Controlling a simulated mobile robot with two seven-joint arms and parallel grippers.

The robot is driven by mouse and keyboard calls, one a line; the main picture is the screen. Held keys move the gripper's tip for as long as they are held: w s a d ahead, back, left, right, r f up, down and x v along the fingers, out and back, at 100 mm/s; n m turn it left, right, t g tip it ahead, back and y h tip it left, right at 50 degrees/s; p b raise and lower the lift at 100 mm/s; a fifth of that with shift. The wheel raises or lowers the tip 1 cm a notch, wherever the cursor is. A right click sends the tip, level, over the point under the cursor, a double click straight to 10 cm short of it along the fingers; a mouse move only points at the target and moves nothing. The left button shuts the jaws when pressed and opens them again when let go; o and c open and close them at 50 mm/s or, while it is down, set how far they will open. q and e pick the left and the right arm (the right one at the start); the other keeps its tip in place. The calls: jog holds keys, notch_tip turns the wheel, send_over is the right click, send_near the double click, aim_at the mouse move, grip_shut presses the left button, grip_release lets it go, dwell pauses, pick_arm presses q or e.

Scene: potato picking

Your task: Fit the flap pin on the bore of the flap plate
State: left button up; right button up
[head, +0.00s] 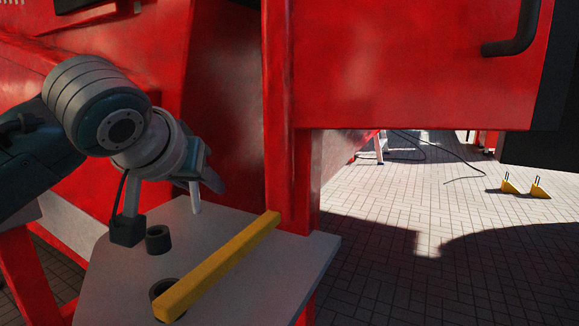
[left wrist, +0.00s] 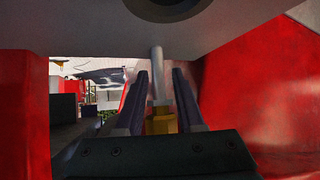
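The silver flap pin (head: 195,198) points down from my left gripper (head: 206,187) in the head view, its lower end close to the grey plate (head: 240,250). I cannot tell whether it touches the plate. In the left wrist view the pin (left wrist: 157,75) stands between the two dark fingers of the left gripper (left wrist: 160,78), with a brass hexagonal part (left wrist: 161,121) at its base filling the gap. The gripper appears shut on it. The plate (left wrist: 105,35) crosses the top of that view, with a dark round collar at its edge. My right gripper is not in view.
On the plate stand a small dark collar (head: 158,239) and another dark collar (head: 160,287), partly hidden by a yellow bar (head: 222,264). A red machine wall (head: 230,110) rises close behind. Open paved floor (head: 420,200) lies to the right, with yellow wedges (head: 510,187) farther off.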

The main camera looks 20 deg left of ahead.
pick_arm(q)
grip_shut()
